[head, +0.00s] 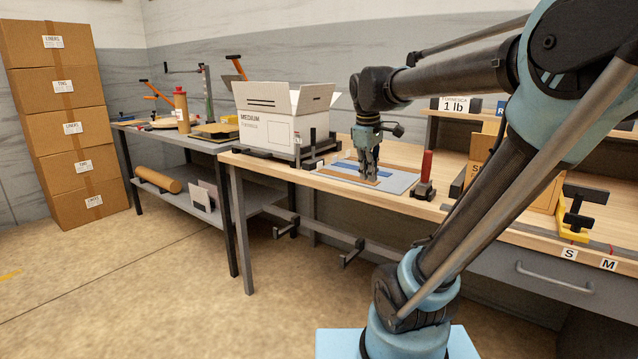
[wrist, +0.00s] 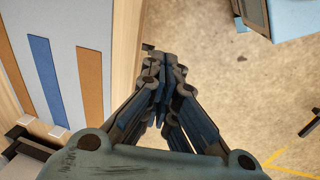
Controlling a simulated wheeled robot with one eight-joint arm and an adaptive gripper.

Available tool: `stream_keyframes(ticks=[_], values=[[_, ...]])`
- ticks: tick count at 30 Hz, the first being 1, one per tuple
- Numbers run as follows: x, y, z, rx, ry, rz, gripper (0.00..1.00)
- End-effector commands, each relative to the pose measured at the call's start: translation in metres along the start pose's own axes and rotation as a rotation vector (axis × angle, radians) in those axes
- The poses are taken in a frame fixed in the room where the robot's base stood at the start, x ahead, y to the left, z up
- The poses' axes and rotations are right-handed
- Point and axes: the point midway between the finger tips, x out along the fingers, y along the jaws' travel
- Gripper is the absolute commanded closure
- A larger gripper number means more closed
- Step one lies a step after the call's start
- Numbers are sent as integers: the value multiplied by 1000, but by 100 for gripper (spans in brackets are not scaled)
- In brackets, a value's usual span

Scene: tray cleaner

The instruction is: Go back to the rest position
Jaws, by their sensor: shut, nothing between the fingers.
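My gripper (head: 368,170) is shut and empty. In the head view it points down over a grey mat with coloured strips (head: 398,184) near the front edge of the wooden workbench (head: 290,174). In the wrist view the closed fingers of my gripper (wrist: 160,85) are beside the bench edge, with the floor visible beneath and to the right. The mat's blue and orange strips (wrist: 42,70) lie to the left of the fingers. I cannot tell the exact height of the fingertips above the bench.
An open white carton (head: 270,125) stands left of the mat. A red-handled tool (head: 426,172) stands right of it. Yellow and black fixtures (head: 574,215) sit at the bench's right. A grey side table (head: 180,140) and stacked cartons (head: 65,125) are at the left. The floor (head: 150,290) in front is clear.

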Motion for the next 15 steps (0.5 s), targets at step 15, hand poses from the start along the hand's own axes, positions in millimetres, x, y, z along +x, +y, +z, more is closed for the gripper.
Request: stream_keyframes(ticks=[15], values=[[121,-102,120,673,47,-47,100]])
